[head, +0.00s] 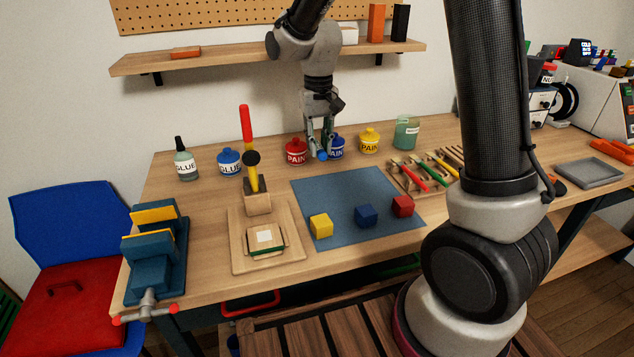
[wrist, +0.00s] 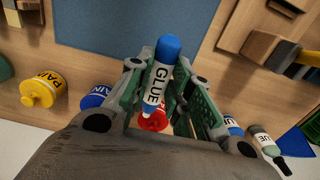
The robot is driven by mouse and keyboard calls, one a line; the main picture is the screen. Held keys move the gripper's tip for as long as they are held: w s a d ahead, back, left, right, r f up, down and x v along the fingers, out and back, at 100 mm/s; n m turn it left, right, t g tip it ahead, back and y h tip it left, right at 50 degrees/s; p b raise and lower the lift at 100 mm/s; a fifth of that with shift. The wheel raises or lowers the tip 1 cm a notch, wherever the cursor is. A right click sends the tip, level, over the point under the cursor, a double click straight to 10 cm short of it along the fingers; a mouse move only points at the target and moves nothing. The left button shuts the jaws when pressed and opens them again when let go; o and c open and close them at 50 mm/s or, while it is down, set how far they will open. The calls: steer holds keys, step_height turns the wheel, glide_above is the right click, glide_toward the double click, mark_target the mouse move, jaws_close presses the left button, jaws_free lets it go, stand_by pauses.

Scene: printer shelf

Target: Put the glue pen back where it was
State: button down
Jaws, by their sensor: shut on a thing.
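The glue pen (wrist: 156,88) is white with a blue cap and "GLUE" lettering. In the wrist view it sits between the fingers of my gripper (wrist: 165,75), which is shut on it. In the head view my gripper (head: 321,146) points down at the back of the table, in front of or above the red and blue paint pots, and only the pen's blue end (head: 322,155) shows. A wooden rack (head: 408,181) with red, green and yellow pens lies to the right of the blue mat.
Red (head: 297,151), blue (head: 337,147) and yellow (head: 369,141) paint pots stand close around my gripper. A blue glue pot (head: 229,162) and glue bottle (head: 186,162) stand left. The blue mat (head: 340,188) holds yellow, blue and red cubes. A shelf (head: 250,59) hangs behind.

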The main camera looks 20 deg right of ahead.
mark_target(319, 185)
step_height(319, 185, down, 10)
steer(key=shift+r, duration=0.1)
stand_by(0.4)
steer(key=c, duration=1.3)
jaws_free()
step_height(319, 185, up, 12)
steer(key=shift+r, duration=0.15)
steer(key=s+d+r+t, duration=0.3)
steer(key=s+d+r, duration=0.7)
steer(key=s, duration=0.3)
steer(key=s+d+r+t, duration=0.1)
steer(key=s+d, duration=0.4)
steer(key=s, duration=0.7)
steer(key=shift+s, duration=0.2)
